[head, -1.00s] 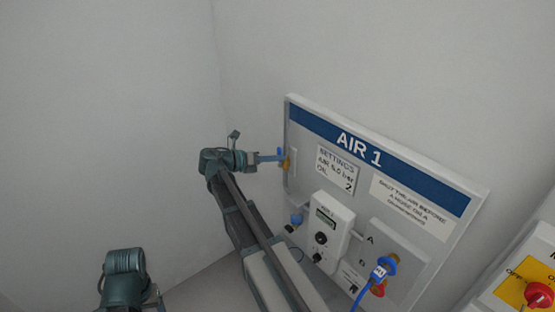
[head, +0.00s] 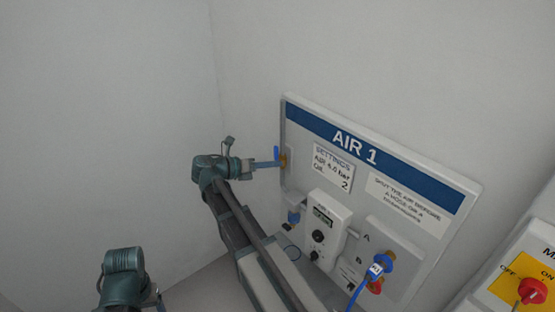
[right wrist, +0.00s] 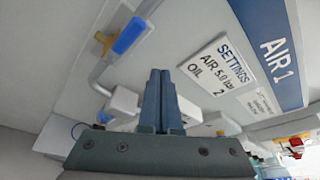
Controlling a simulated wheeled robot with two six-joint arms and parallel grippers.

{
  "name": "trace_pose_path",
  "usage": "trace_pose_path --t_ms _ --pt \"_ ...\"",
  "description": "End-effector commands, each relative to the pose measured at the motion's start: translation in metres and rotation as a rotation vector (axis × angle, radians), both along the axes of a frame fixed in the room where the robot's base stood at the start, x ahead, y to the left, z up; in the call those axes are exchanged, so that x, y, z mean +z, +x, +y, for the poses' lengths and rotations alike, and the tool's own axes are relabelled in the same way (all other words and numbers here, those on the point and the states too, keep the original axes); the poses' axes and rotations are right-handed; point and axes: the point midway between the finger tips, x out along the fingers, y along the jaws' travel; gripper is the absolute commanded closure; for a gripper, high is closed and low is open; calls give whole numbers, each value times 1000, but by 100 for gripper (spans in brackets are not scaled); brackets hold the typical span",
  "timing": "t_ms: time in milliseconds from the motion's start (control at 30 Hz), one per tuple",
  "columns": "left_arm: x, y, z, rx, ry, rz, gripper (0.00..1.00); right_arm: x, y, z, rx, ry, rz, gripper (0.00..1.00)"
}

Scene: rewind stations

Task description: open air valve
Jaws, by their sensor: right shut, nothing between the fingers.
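The air valve's blue lever (head: 277,153) stands upright at the left edge of the AIR 1 panel (head: 440,222), on a brass body (head: 283,161). In the right wrist view the blue lever (right wrist: 131,35) shows at the upper left, roughly parallel to the grey pipe (right wrist: 107,68), with its brass part (right wrist: 104,40) beside it. My right gripper (head: 276,163) is shut and empty, its fingertips close to the valve in the head view. In the right wrist view its fingers (right wrist: 160,74) are together, apart from the lever. Whether they touch the valve elsewhere cannot be told. My left gripper is hidden.
The panel carries a settings card (head: 332,167), a white control box (head: 325,225) with dial, and a blue hose coupling (head: 377,268) at lower right. A yellow plate with a red switch (head: 532,290) is at the far right. The wall on the left is bare.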

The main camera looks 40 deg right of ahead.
Motion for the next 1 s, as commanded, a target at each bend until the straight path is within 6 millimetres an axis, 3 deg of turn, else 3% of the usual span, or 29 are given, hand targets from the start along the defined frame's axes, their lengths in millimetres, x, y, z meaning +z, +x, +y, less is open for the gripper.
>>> trace_pose_path --t_ms 200,400,1000 --pt "-1 0 0 0 0 0 26 -1 13 42 1 2 2 100" --pt "-1 0 0 0 0 0 26 -1 17 62 -3 2 0 100" --pt "-1 0 0 0 0 0 26 -1 17 67 -4 2 1 100"
